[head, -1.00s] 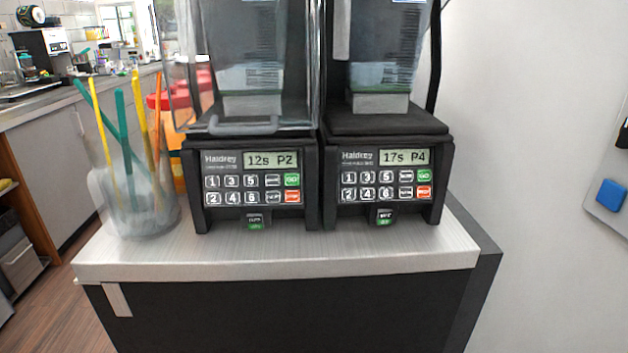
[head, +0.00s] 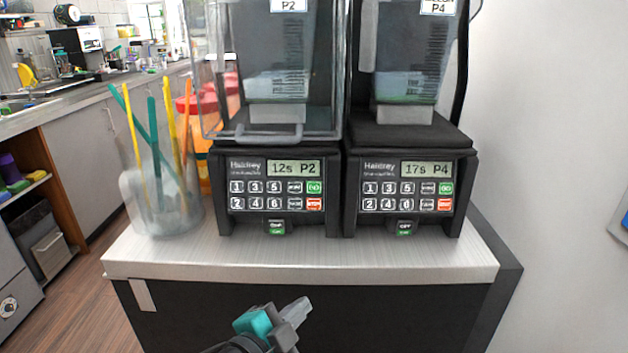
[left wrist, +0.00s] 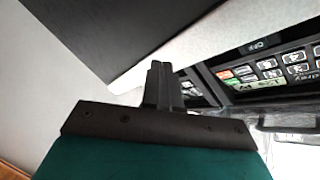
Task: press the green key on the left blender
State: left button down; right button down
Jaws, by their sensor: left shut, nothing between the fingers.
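The left blender (head: 277,185) stands on a metal-topped counter, its display reading 12s P2. Its green key (head: 314,187) is at the upper right of the keypad, above a red key (head: 314,204). My left gripper (head: 300,312) is shut and empty, in front of the cabinet and below the counter edge in the head view, apart from the blender. In the left wrist view my left gripper's fingers (left wrist: 159,80) are together, with blender keypads beyond them, partly hidden. My right gripper is not in view.
The right blender (head: 408,190), showing 17s P4, stands close beside the left one. A clear jar (head: 165,205) with coloured sticks stands left on the counter (head: 300,262). A wall is at the right. The counter strip before the blenders is clear.

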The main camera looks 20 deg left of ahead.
aim_at(314, 188)
pick_arm(q)
jog(key=w+r+m+t+h+p, duration=0.1)
jog(key=w+r+m+t+h, duration=0.1)
jog(key=r+m, duration=0.8)
notch_tip(314, 188, up, 8)
jog(key=shift+w+d+r+t+h, duration=0.1)
jog(key=shift+w+d+t+h, duration=0.3)
jog(key=shift+w+t, duration=0.5)
jog(key=shift+w, duration=0.15)
jog(key=w+f+b, duration=0.1)
jog(key=w, duration=0.1)
jog(key=w+a+b, duration=0.1)
jog(key=w, duration=0.1)
jog(key=w+a+f, duration=0.1)
jog(key=w, duration=0.2)
jog(key=shift+f+b, duration=0.3)
jog(key=shift+b, duration=0.1)
jog(key=shift+w+a+f, duration=0.1)
jog(key=shift+w+a, duration=0.05)
jog(key=shift+w, duration=0.35)
jog(key=shift+w, duration=0.1)
jog(key=shift+w+a+f, duration=0.1)
jog(key=shift+w+f, duration=0.05)
jog(key=shift+w, duration=0.15)
